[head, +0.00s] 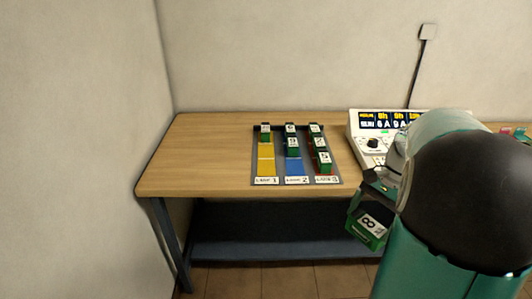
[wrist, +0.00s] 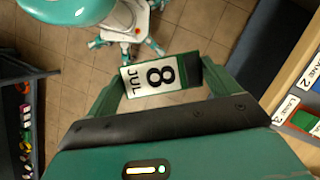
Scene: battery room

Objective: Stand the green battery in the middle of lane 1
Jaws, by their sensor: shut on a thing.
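A green battery (head: 367,230) with a white label reading 8 is held in my gripper (head: 372,208), right of the table's front edge and out beyond it. In the wrist view the battery (wrist: 160,76) sits between both fingers, its label reading 8 JUL. Lane 1 (head: 266,160) is the yellow strip at the left of the lane rack. One green battery (head: 265,132) stands at its far end; the yellow middle and near part are bare.
Blue lane 2 (head: 294,168) holds batteries at its far half. Red lane 3 holds several batteries (head: 324,160) along its length. A white charger with displays (head: 385,122) stands right of the rack. The wooden table (head: 210,155) is clear at left; a lower shelf (head: 270,246) lies beneath.

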